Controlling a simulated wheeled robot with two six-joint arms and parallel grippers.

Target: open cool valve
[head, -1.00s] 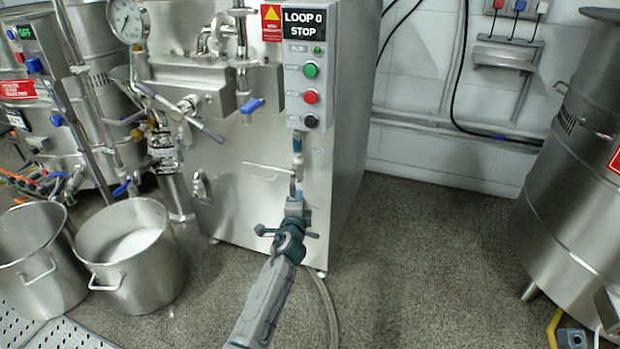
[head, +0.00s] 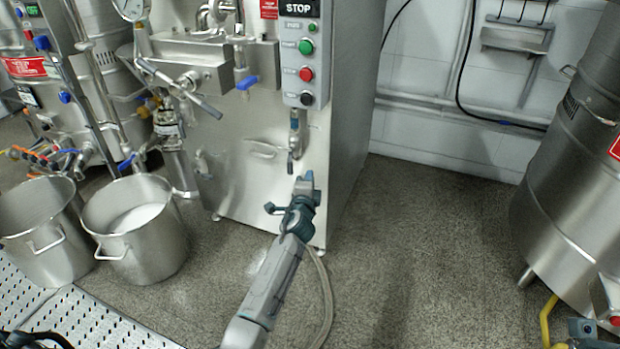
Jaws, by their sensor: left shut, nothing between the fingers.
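The machine front (head: 240,185) carries a small pipe valve (head: 295,142) below the button box, with a thin lever hanging down from it. No label says whether this is the cool valve. A valve with a blue handle (head: 247,83) sits higher, left of the button box. My left gripper (head: 306,181) reaches up from the bottom centre. It is shut and empty, just below and right of the small valve's lever, apparently apart from it. My right gripper is not in view.
The button box (head: 302,60) with green, red and black buttons is above the small valve. Two steel pots (head: 135,230) stand on the floor at left, beside a perforated metal platform (head: 75,310). A steel vessel (head: 575,200) stands at right. The floor (head: 430,235) between is clear.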

